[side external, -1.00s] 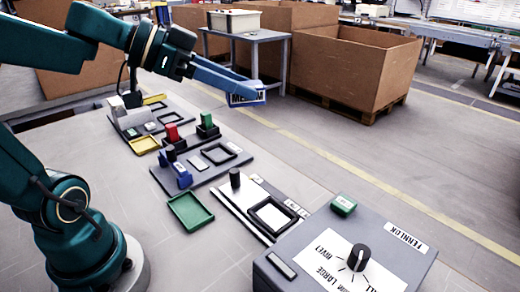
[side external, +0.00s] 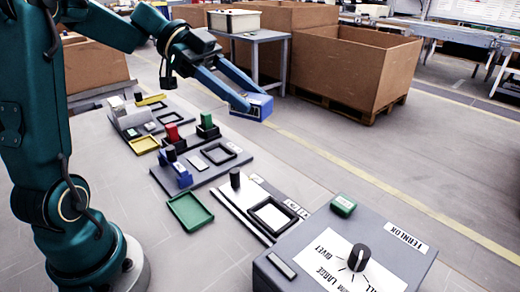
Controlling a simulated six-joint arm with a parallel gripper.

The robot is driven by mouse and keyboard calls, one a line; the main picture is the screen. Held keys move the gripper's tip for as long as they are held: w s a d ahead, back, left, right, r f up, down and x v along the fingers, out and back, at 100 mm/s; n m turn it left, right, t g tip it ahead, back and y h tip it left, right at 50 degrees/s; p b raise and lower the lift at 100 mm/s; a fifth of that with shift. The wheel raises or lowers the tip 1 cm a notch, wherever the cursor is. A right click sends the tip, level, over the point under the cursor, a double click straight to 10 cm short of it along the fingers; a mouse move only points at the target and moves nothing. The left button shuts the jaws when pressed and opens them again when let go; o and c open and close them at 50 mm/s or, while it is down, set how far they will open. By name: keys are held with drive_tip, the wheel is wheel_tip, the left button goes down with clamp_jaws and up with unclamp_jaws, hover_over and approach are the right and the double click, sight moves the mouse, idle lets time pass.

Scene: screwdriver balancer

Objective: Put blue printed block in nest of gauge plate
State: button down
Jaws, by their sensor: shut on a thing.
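My gripper (side external: 254,99) is shut on the blue printed block (side external: 260,108), holding it in the air at the upper middle of the side external view. The block's print is not readable now. Below and left of it, a dark grey plate (side external: 178,178) bears a square black-framed nest (side external: 219,154), which looks empty. A second plate (side external: 243,214) nearer the camera bears another black-framed nest (side external: 271,214) with a pale floor, also empty. I cannot tell from the picture which of them is the gauge plate. My gripper is apart from both.
A grey box with a black knob (side external: 360,257) and a green button block (side external: 343,206) stands at front right. A green tray (side external: 190,212), a yellow tray (side external: 144,144), a red block (side external: 172,132) and small upright posts stand around the plates. Cardboard boxes (side external: 350,72) are behind.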

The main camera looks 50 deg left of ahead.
drive_tip(key=s+a+f+m+g, duration=0.1)
drive_tip(key=a+f+m+g, duration=0.3)
drive_tip(key=a+f, duration=0.3)
wheel_tip(320, 180, down, 4)
drive_tip(key=shift+s+f+h, duration=0.1)
drive_tip(key=shift+s+h, duration=0.05)
drive_tip(key=shift+h, duration=0.25)
hover_over(268, 213)
wheel_tip(268, 213, down, 7)
drive_tip(key=shift+r, duration=0.1)
drive_tip(key=shift+f, duration=1.85)
